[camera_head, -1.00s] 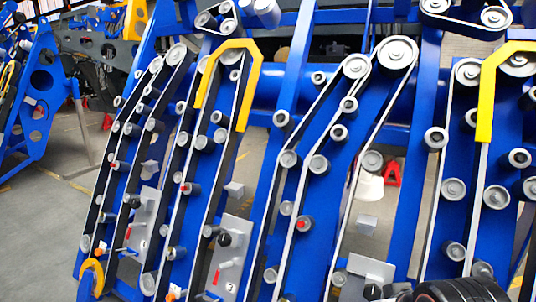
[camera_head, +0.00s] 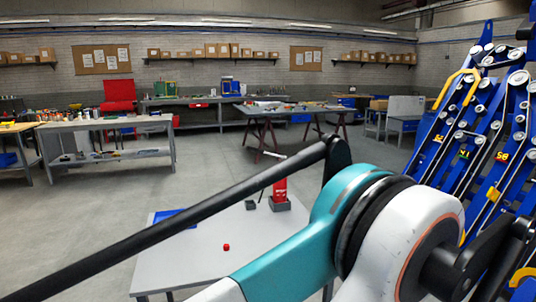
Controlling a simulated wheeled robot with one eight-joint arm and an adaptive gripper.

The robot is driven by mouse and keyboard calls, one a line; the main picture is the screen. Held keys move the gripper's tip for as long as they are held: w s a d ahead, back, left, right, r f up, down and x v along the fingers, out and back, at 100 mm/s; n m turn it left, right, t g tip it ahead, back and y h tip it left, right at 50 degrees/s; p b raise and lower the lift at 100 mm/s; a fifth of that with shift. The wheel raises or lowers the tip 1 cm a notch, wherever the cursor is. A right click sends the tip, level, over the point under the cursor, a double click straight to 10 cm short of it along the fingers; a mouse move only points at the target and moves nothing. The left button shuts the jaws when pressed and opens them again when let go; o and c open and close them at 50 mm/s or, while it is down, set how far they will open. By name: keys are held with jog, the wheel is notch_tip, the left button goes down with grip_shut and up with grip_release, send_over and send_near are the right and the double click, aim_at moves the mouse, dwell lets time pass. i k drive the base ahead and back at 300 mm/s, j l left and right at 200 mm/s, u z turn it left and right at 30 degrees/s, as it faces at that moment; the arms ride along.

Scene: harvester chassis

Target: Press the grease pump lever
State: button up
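A small red upright device (camera_head: 279,190), which looks like the grease pump, stands on a dark base at the far right part of a grey table (camera_head: 190,262). A thin dark rod with a pale end rises beside its top on the left; it may be the lever, but it is too small to be sure. My arm, teal and white with a long black bar, crosses the foreground in front of the table. My gripper's fingers are not in view, so nothing shows touching the pump.
A small red knob-like piece (camera_head: 226,247), a blue tray (camera_head: 175,219) and a small dark block (camera_head: 250,204) are on the same table. The blue harvester chassis (camera_head: 470,130) stands at the right. Workbenches (camera_head: 105,125) line the back. Open grey floor (camera_head: 75,220) lies to the left.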

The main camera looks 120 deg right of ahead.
aim_at(258, 150)
jog(key=z, duration=4.05)
